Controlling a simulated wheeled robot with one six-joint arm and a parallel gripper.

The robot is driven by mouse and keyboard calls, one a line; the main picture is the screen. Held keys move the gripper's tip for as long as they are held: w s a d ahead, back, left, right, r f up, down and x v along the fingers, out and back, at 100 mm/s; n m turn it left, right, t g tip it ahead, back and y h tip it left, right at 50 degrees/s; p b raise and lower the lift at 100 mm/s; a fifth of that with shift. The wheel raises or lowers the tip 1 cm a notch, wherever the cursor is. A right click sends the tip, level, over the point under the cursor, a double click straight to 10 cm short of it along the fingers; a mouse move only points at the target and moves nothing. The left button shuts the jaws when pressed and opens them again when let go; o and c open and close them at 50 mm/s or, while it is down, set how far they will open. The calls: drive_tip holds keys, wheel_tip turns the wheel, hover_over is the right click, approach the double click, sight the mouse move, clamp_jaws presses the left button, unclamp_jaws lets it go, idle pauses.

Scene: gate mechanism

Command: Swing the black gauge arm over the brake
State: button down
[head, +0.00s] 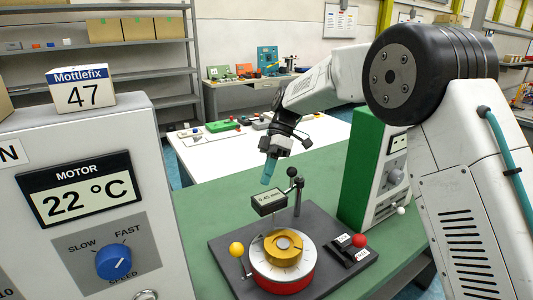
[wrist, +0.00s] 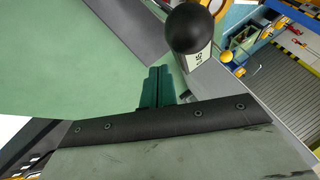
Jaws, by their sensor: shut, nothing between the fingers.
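The black gauge arm stands on a post at the back of a dark base plate (head: 225,262), with a black ball (head: 292,172) on top and a small display box (head: 268,201) reading about 0.40 mm. The box sits at the far-left side of the round brake (head: 283,268), a red and white drum with a gold hub, apparently not over its middle. My gripper (head: 267,178) is shut and empty, its teal fingertips just above and behind the box, left of the ball. In the wrist view the fingers (wrist: 156,90) are together, and the black ball (wrist: 193,29) is close beside them.
A yellow ball knob (head: 237,249) rises at the left of the plate. A black switch box (head: 350,250) with a red ball (head: 360,241) is at the right. A green and white cabinet (head: 365,165) stands behind right; a motor panel (head: 90,200) fills the left.

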drive_tip(key=w+r, duration=0.8)
drive_tip(key=shift+a, duration=0.4)
drive_tip(key=s+d+r+m+t, duration=0.1)
drive_tip(key=s+d+r+m, duration=0.25)
drive_tip(key=s+d, duration=0.3)
drive_tip(key=s+d+r+m+t+h, duration=0.1)
drive_tip(key=s+d+r+m+t, duration=0.2)
drive_tip(key=s+d, duration=0.35)
drive_tip(key=s+d+r+m, duration=0.4)
drive_tip(key=s+d+m, duration=0.1)
drive_tip(key=s, duration=0.2)
drive_tip(key=s+d+f+m+t, duration=0.1)
drive_tip(key=s+d+f+m, duration=0.2)
drive_tip(key=s, duration=0.4)
drive_tip(key=s+d+f+m+t+h, duration=0.1)
drive_tip(key=s+d+f+m, duration=0.2)
drive_tip(key=s, duration=0.5)
drive_tip(key=s+d+f+m+t+h, duration=0.1)
drive_tip(key=s+d+f+m, duration=0.3)
drive_tip(key=s, duration=0.4)
wheel_tip(320, 180, down, 2)
drive_tip(key=shift+s+d+f+t, duration=0.15)
drive_tip(key=shift+s+d+t, duration=0.1)
drive_tip(key=shift+d+t, duration=0.4)
